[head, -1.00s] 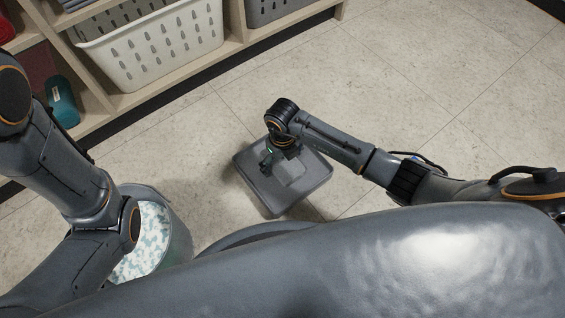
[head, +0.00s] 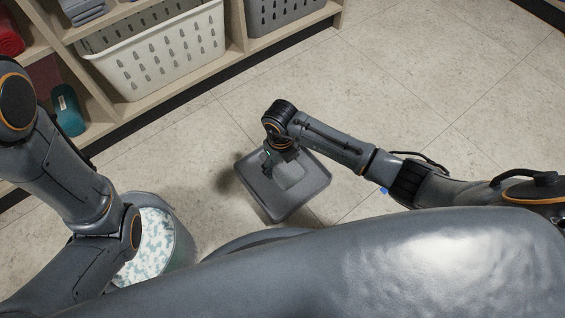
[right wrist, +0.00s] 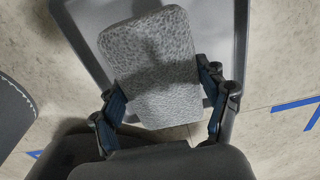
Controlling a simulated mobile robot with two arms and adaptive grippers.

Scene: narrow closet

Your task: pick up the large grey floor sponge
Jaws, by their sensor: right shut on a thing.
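The grey floor sponge (head: 291,174) is a speckled block with rounded corners. It also shows in the right wrist view (right wrist: 157,65), between the two blue-padded fingers. My right gripper (right wrist: 165,104) is shut on it, one finger at each side. In the head view the right gripper (head: 270,160) is over a shallow grey tray (head: 283,209). The sponge is over the tray; I cannot tell how large the gap between them is. My left arm comes in at the left, but its gripper is out of sight.
A bucket (head: 184,243) with pale blue-and-white contents stands at the lower left, partly behind my left arm. Tiled floor (head: 440,70) is clear at the right.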

